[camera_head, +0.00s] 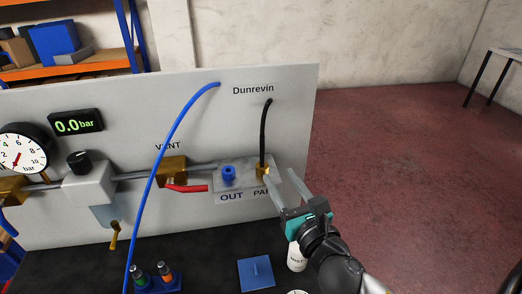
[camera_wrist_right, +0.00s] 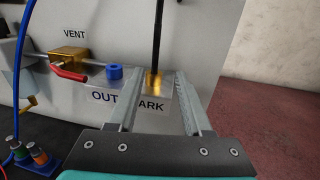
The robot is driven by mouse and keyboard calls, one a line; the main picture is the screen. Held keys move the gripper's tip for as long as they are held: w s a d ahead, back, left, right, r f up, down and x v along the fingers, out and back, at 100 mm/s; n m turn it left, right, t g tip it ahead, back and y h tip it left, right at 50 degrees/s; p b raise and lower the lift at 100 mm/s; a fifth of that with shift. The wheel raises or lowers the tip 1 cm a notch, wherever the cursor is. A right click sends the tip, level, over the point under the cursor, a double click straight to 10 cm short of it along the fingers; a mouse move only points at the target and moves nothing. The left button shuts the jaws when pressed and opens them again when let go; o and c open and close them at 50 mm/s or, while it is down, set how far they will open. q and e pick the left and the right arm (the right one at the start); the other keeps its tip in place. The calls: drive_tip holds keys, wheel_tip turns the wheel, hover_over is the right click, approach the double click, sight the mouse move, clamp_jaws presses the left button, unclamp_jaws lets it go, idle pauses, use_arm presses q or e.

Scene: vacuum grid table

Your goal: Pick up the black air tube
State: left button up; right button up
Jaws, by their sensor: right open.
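The black air tube (camera_head: 264,132) stands upright against the grey panel. Its lower end is in a brass fitting (camera_wrist_right: 154,82) above the PARK label, and its upper end bends toward the panel below the word Dunrevin. The tube also shows in the right wrist view (camera_wrist_right: 158,35). My right gripper (camera_head: 280,173) is open and empty at the fitting. In the right wrist view, the fitting and the tube's lower end appear between its two fingers (camera_wrist_right: 158,78); I cannot tell whether they touch. My left gripper is in neither view.
A blue fitting (camera_head: 229,174) sits at OUT, left of the tube. A red-handled brass valve (camera_head: 172,170) and a long blue tube (camera_head: 166,150) are further left. A blue square plate (camera_head: 256,272) and a white container (camera_head: 297,258) stand on the dark table.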

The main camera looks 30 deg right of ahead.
sight(263, 156)
drive_tip(key=shift+w+d+p, duration=0.15)
drive_tip(key=shift+w+p, duration=0.1)
drive_tip(key=shift+w, duration=1.65)
drive_tip(key=shift+w+d+p, duration=0.15)
drive_tip(key=shift+w+p, duration=0.05)
drive_tip(key=shift+w, duration=1.7)
drive_tip(key=w, duration=0.4)
drive_tip(key=shift+w+a+r+p, duration=0.15)
drive_tip(key=shift+w+p, duration=0.05)
drive_tip(key=shift+p, duration=0.1)
drive_tip(key=shift+w, duration=0.35)
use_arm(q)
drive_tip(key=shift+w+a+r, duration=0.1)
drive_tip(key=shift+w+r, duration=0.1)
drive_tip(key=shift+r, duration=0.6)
use_arm(e)
drive_tip(key=shift+c, duration=0.4)
clamp_jaws()
